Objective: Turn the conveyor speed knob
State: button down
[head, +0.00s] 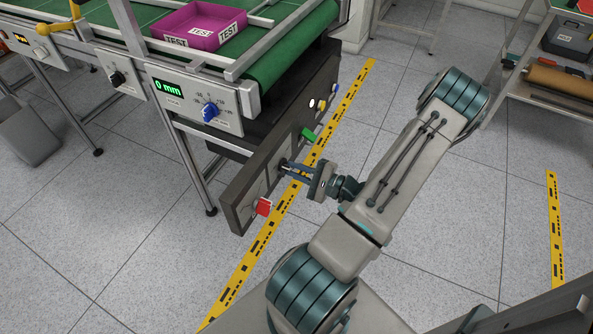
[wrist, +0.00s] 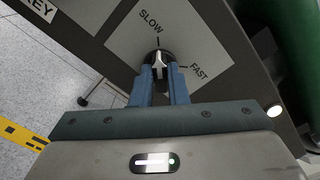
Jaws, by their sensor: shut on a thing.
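The conveyor speed knob (wrist: 161,60) is a black round knob with a white pointer, on a pale plate (wrist: 128,44) marked SLOW and FAST. Its pointer aims up, near the tick between the two words. My gripper (wrist: 160,72) is shut on the knob, with one blue finger on each side of it. In the head view my gripper (head: 284,165) reaches left to the dark side panel (head: 240,186) of the conveyor. The knob itself is hidden there behind my fingers.
A green switch (head: 309,133) and a red switch (head: 263,206) sit on the same panel, either side of my gripper. A blue knob (head: 210,111) is on a grey box showing 0 mm. A purple TEST tray (head: 238,39) lies on the green belt (head: 290,51).

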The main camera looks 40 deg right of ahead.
jog(key=shift+f, duration=0.1)
dwell(0.3)
jog(key=c, duration=1.4)
grip_release()
jog(key=shift+c, duration=0.2)
jog(key=shift+s, duration=0.1)
jog(key=v, duration=1.3)
jog(key=shift+s+d+p, duration=0.2)
jog(key=shift+s+p, duration=0.1)
